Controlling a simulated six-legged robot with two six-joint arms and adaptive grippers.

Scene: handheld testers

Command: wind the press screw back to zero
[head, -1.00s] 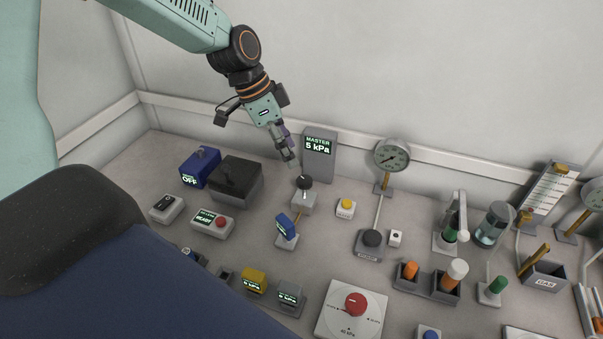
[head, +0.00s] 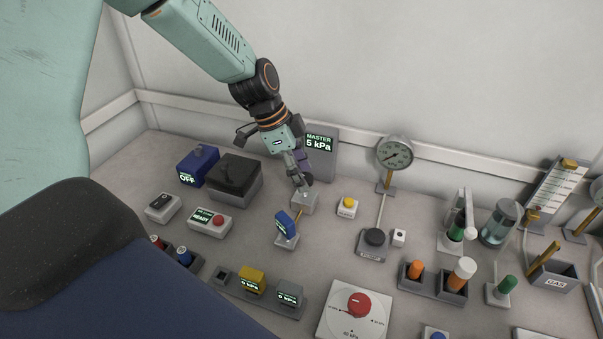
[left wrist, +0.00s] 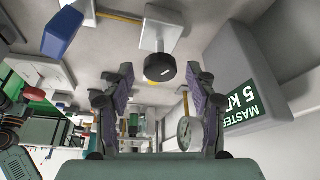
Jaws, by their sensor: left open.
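The press screw's black round knob (head: 308,179) tops a small grey block (head: 304,203) in front of the master display. In the left wrist view the knob (left wrist: 160,69) shows just beyond the fingertips, roughly midway between them, with a white mark on its face. My left gripper (head: 298,182) is open and right at the knob; its fingers partly hide it in the head view. Contact cannot be told. The master display (head: 320,145) reads 5 kPa.
A blue handheld tester (head: 284,223) stands just in front of the block. A black-topped box (head: 234,177) is to the left, a yellow button box (head: 347,207) to the right. A dial gauge (head: 394,154) stands further right. The wall is close behind.

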